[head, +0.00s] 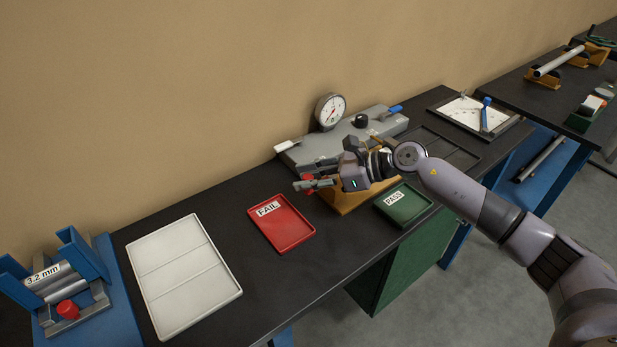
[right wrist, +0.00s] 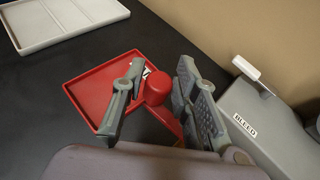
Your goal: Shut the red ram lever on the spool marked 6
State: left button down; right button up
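A red knob (right wrist: 157,88) with a red stem running down from it shows in the right wrist view; it looks like the end of the ram lever. In the head view a bit of red (head: 308,184) shows at the fingers. My right gripper (head: 305,184) is over the bench beside the red FAIL tray. In the right wrist view its fingers (right wrist: 155,92) are apart, with the knob between them; a gap shows on the left, and the right finger is close to the knob. No spool mark 6 is readable; my gripper and forearm hide part of the fixture. My left gripper is out of view.
A grey fixture (head: 318,151) with a dial gauge (head: 330,110) stands behind my right gripper, above an orange base (head: 350,200). The red FAIL tray (head: 283,232) and green PASS tray (head: 405,205) lie in front. A white tray (head: 185,275) and a blue stand (head: 85,262) are left.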

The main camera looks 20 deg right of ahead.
jog(key=shift+o, duration=1.2)
jog(key=v, duration=1.2)
